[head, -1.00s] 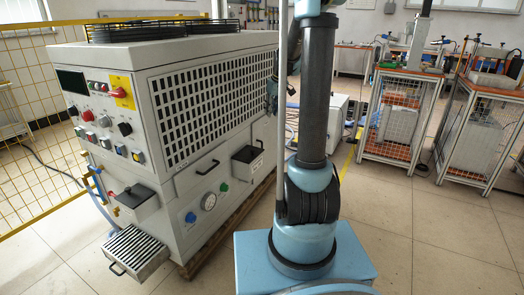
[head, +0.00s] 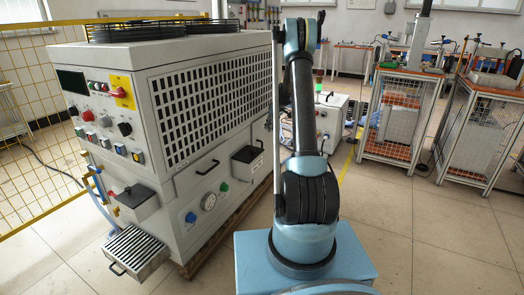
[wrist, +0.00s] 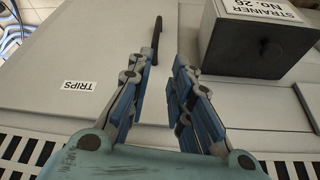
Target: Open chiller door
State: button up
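The chiller, a big pale grey cabinet (head: 215,110) with a slotted grille, stands at left in the head view. A black bar handle (head: 207,168) is on its long side below the grille. A dark box (head: 247,160) stands out to the right of it. In the wrist view, a slim black handle (wrist: 157,40) stands on a pale panel (wrist: 95,50) bearing a "TRIPS" label. My gripper (wrist: 166,62) is open, its fingertips close to this handle; I cannot tell if they touch it. In the head view my arm hides most of the gripper.
The dark box labelled "STRAINER NO. 26" (wrist: 255,45) juts out right of my fingers in the wrist view. A drawer-like tray (head: 138,252) sticks out at the chiller's front corner. A yellow mesh fence (head: 30,120) is at left. Floor at right (head: 430,240) is clear.

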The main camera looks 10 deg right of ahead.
jog(key=x, duration=1.9)
jog(key=shift+w+d, duration=0.3)
jog(key=shift+d, duration=0.05)
grip_shut()
